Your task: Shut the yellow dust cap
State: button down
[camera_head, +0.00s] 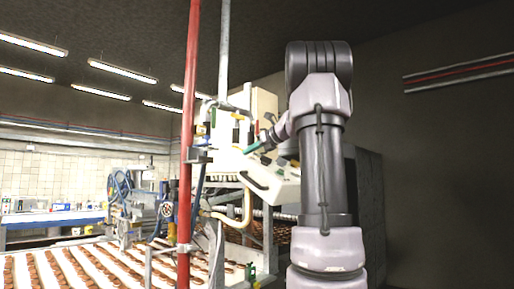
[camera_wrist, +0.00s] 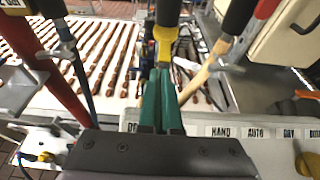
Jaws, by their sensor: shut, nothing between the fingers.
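A yellow part (camera_wrist: 163,42), which looks like the yellow dust cap, sits below a dark grip on an upright hose in the wrist view. My gripper (camera_wrist: 160,72) has its green fingers together with nothing between them. Its fingertips overlap the lower end of the yellow part in the picture; whether they touch it I cannot tell. In the head view my gripper (camera_head: 247,151) reaches left to the front of the cream machine (camera_head: 266,108). The cap is too small there to make out surely, and so is whether it is open or shut.
A red pole (camera_head: 187,120) stands left of the machine. Other hoses with dark grips (camera_wrist: 238,14) hang on both sides of the yellow part. A labelled ledge (camera_wrist: 250,131) lies below. Rows of brown pieces fill a conveyor (camera_head: 95,264).

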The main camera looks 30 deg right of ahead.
jog(key=shift+x, duration=1)
jog(key=shift+a+r, duration=0.1)
jog(key=shift+r+g, duration=0.2)
jog(key=shift+g, duration=0.2)
jog(key=shift+s+r+g+h, duration=0.25)
jog(key=shift+r+g+h, duration=0.25)
jog(key=shift+r+g, duration=0.4)
jog(key=shift+s+r, duration=0.1)
jog(key=shift+r, duration=0.5)
